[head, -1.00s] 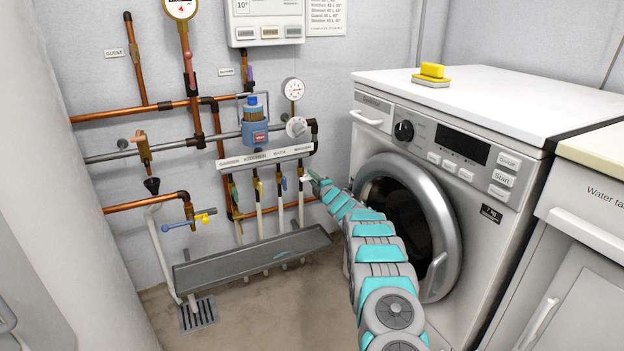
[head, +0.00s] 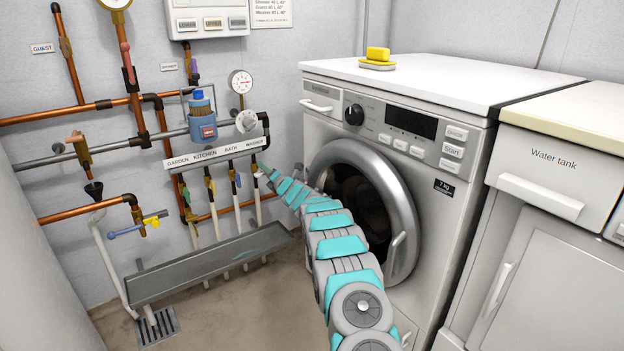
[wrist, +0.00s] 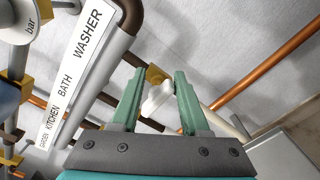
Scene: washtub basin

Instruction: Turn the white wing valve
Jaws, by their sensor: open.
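The white wing valve (wrist: 157,98) is on a brass fitting below the WASHER end of the label strip. In the wrist view it lies between the two green fingers of my gripper (wrist: 159,74), which are open on either side of it. A gap shows on both sides, so the fingers are not clamped on it. In the head view my gripper (head: 266,171) is small and reaches the right end of the valve row, and it partly hides the valve.
The label strip (head: 215,152) and a dark pipe (wrist: 127,22) are close to the gripper. Other valves stand to the left above a grey trough (head: 210,265). A copper pipe (wrist: 265,60) crosses behind. The washing machine (head: 400,130) stands just right of my arm.

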